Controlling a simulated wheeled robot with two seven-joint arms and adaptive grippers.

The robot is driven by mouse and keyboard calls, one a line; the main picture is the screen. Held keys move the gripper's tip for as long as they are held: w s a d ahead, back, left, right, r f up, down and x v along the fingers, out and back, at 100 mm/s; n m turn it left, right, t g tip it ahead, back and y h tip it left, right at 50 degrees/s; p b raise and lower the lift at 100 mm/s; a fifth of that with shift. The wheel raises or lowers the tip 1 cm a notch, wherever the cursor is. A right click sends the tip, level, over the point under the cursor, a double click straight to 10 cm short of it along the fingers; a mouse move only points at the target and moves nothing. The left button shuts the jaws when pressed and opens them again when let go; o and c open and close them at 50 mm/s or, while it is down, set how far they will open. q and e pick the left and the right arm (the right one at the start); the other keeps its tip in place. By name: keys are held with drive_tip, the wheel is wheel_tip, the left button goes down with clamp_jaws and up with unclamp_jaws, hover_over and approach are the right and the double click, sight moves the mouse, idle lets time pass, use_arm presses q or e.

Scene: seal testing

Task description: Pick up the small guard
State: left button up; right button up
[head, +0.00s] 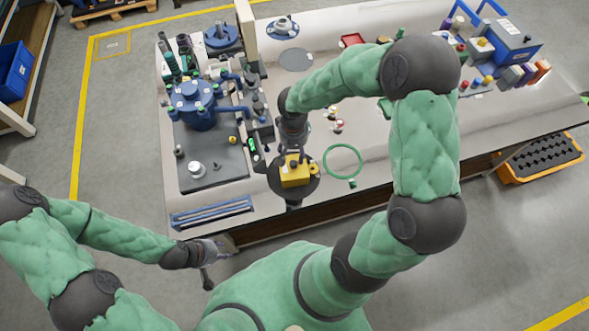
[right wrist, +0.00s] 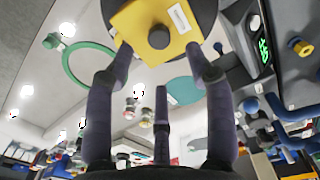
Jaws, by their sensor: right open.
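A yellow block-shaped piece (head: 295,172), which may be the small guard, sits on a dark round plate (head: 312,188) at the front edge of the bench. In the right wrist view the yellow piece (right wrist: 160,28) shows a black round knob and a white label. My right gripper (head: 293,150) is just behind the yellow piece in the head view. In the right wrist view its fingers (right wrist: 155,60) are spread, with the piece beyond and between the tips; contact cannot be told. My left gripper (head: 208,262) hangs low off the bench's front left; its opening is unclear.
A green ring (head: 343,147) lies right of the yellow piece. A blue valve assembly (head: 195,103) on a dark base plate (head: 213,172) stands to the left. A blue tray of rods (head: 212,212) lies at the front left edge. The bench's front right is mostly clear.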

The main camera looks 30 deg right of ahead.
sight(293, 163)
drive_tip(key=f, duration=0.2)
drive_tip(key=f+b, duration=0.1)
drive_tip(key=f, duration=0.1)
drive_tip(key=shift+s+a+f+b, duration=0.15)
drive_tip(key=shift+s+f+b, duration=0.05)
drive_tip(key=shift+f+b, duration=0.1)
drive_tip(key=shift+f, duration=0.45)
drive_tip(key=shift+c, duration=0.3)
clamp_jaws()
